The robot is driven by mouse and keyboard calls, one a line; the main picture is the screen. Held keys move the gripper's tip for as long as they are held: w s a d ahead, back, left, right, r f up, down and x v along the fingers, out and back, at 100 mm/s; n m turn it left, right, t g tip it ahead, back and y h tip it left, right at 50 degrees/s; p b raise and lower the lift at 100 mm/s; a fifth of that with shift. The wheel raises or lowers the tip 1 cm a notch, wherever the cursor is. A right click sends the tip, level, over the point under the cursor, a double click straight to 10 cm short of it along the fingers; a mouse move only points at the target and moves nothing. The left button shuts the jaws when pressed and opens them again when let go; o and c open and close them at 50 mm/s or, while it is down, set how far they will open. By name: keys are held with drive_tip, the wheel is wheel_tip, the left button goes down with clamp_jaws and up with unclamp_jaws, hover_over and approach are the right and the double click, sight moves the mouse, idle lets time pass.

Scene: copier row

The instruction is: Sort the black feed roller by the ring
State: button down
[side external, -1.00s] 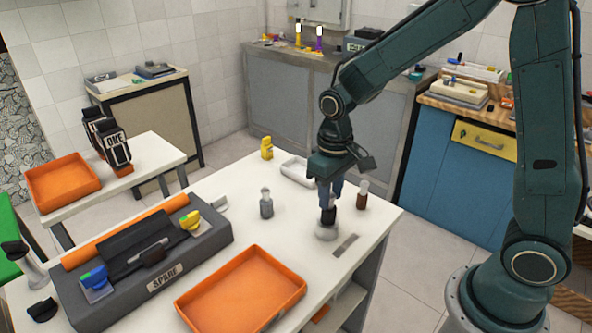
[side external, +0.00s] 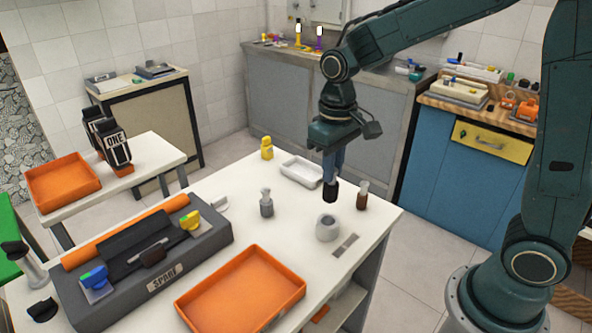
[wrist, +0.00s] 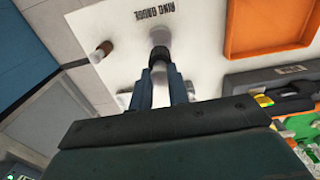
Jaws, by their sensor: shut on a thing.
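My gripper (side external: 331,178) is shut on the black feed roller (side external: 330,191) and holds it above the work table. The pale grey ring (side external: 328,229) stands on the table below it, its hole visible and empty. In the wrist view the roller (wrist: 158,54) shows between my two fingers, with the ring (wrist: 158,36) beyond it, partly hidden. The words "RING GAUGE" are printed on the table beside the ring.
A brown bottle-like piece (side external: 362,195) and a grey one (side external: 266,204) stand either side. A white tray (side external: 302,172) lies behind. An orange tray (side external: 240,290) is in front, beside the grey "SPARE" unit (side external: 195,255). Another orange tray (side external: 63,183) sits on the left table.

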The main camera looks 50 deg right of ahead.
drive_tip(key=shift+r, duration=0.25)
idle(0.3)
drive_tip(key=shift+w+d, duration=0.25)
drive_tip(key=shift+w, duration=0.25)
drive_tip(key=w+d, duration=1.3)
drive_tip(key=w, duration=0.2)
drive_tip(key=shift+f, duration=0.45)
drive_tip(key=shift+w+f, duration=0.1)
drive_tip(key=shift+f, duration=0.1)
